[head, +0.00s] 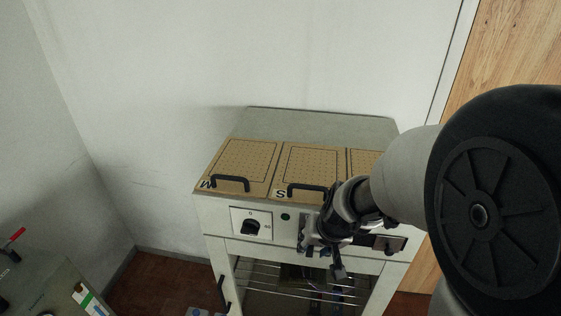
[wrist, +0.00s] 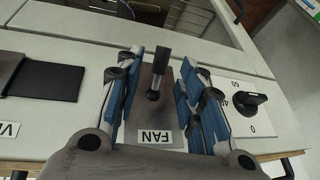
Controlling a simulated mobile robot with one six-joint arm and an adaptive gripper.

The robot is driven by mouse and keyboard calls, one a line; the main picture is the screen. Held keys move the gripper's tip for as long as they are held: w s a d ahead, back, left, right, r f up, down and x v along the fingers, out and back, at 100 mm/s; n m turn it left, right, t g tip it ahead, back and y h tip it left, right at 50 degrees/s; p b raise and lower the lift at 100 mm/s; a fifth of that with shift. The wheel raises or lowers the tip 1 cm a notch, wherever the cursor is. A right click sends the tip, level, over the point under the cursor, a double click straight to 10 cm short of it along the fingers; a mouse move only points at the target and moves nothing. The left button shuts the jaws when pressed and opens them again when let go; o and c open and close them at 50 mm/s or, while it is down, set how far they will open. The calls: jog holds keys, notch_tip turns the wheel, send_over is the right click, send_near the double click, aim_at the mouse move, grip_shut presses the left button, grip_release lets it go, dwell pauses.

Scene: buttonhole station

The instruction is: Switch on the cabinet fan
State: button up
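The fan switch is a toggle lever with a black tip (wrist: 162,60) on a grey plate above a white FAN label (wrist: 156,137) in the wrist view. The label reads upside down there. The lever leans away from the label, toward the cabinet's open lower part. My gripper (wrist: 161,86) is open, its blue-padded fingers on either side of the lever with gaps showing. In the head view my gripper (head: 326,243) is at the cabinet's front panel and hides most of the switch.
A black rotary knob (head: 250,227) with a number scale is left of my gripper; it also shows in the wrist view (wrist: 249,98). Black handles (head: 231,183) stand on the perforated lids. A dark flap (wrist: 43,80) is on the switch's other side.

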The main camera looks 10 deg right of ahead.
aim_at(310, 248)
jog(key=shift+b+x, duration=0.35)
jog(key=shift+x, duration=1.1)
grip_shut()
